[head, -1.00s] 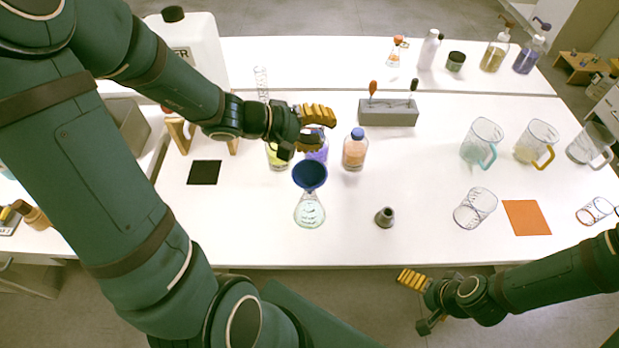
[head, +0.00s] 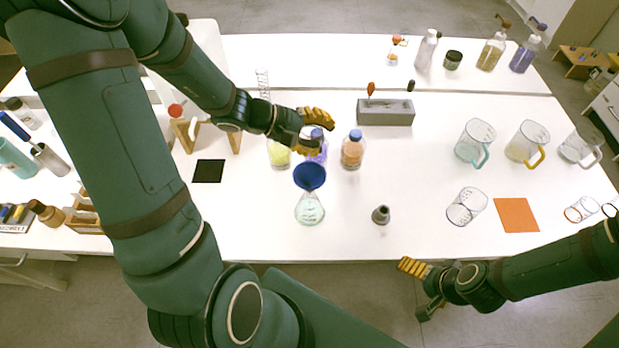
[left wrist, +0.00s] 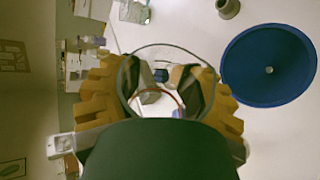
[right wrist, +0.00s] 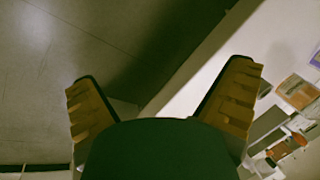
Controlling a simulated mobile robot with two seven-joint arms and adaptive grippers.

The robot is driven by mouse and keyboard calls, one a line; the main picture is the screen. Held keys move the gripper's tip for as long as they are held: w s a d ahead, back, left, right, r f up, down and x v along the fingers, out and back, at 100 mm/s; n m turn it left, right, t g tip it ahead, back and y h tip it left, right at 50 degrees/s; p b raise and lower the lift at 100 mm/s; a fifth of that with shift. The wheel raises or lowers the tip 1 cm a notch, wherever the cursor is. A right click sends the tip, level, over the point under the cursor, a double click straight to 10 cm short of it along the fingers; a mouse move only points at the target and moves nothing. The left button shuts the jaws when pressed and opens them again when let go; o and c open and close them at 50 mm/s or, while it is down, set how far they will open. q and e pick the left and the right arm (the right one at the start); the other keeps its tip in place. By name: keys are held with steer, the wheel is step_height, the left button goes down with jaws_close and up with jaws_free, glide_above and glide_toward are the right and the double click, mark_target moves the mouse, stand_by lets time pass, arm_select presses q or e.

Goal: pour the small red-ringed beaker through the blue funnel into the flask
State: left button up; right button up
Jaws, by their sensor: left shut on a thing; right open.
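The blue funnel (head: 310,176) sits in the mouth of the clear flask (head: 309,209) near the front of the table. My left gripper (head: 318,132) is above and behind the funnel, in front of the bottles. It is shut on a clear beaker, whose rim and red ring (left wrist: 160,95) show between the fingers in the left wrist view. The beaker is mostly hidden in the head view. The funnel (left wrist: 268,65) is beside the gripper in the left wrist view, apart from it. My right gripper (head: 415,290) is open and empty off the table's front edge.
Yellow (head: 279,153), purple (head: 316,152) and orange (head: 352,150) bottles stand close behind the funnel. A small grey cone-shaped thing (head: 381,215) is right of the flask. Jugs, other beakers and an orange mat (head: 516,215) are at the right.

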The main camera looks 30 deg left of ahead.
arm_select(q)
steer(key=n+g+p, duration=0.1)
steer(key=p, duration=0.1)
steer(key=shift+w+f+p, duration=0.1)
steer(key=shift+f+p, duration=0.05)
steer(key=shift+p, duration=0.25)
steer(key=shift+f+n+g+h+p, duration=0.15)
steer(key=shift+n+g+h+p, duration=0.15)
steer(key=shift+p, duration=0.05)
arm_select(e)
steer(key=shift+t, duration=0.3)
steer(key=r, duration=0.2)
steer(key=w+r, duration=0.1)
steer(key=r, duration=0.1)
steer(key=shift+w+d, duration=0.15)
steer(key=shift+w, duration=0.05)
